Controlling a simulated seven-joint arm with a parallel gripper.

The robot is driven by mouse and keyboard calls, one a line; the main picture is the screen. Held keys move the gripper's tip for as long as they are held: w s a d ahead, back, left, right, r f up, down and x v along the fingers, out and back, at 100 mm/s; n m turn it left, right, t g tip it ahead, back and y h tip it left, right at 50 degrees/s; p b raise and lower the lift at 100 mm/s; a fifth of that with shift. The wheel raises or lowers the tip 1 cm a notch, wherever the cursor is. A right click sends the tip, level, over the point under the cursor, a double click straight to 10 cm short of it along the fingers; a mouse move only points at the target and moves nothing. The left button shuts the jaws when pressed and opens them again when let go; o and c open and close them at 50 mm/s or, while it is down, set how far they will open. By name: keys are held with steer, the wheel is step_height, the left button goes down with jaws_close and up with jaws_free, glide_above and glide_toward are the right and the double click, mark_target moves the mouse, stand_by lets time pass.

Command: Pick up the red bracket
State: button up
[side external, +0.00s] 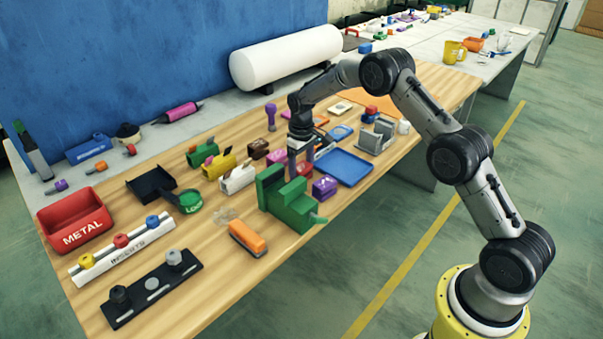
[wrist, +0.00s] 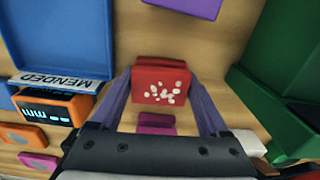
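The red bracket (wrist: 160,84) is a small red block-like piece with white spots, in the middle of the wrist view. My gripper (wrist: 160,76) has purple fingers, one on each side of the bracket, with the tips beside its left and right edges. I cannot tell whether the fingers press on it or leave a small gap. In the side external view my gripper (side external: 299,164) points down at the table, and the red bracket (side external: 305,170) shows partly behind the fingers at table height.
A green vise-like block (side external: 287,203) stands close in front. A blue tray (side external: 344,167) labelled MENDED in the wrist view lies on the other side. A purple block (side external: 325,187) and several small coloured parts crowd the wooden table (side external: 210,268). A white cylinder (side external: 285,57) lies behind.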

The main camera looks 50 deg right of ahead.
steer(key=c, duration=0.9)
steer(key=shift+r, duration=0.2)
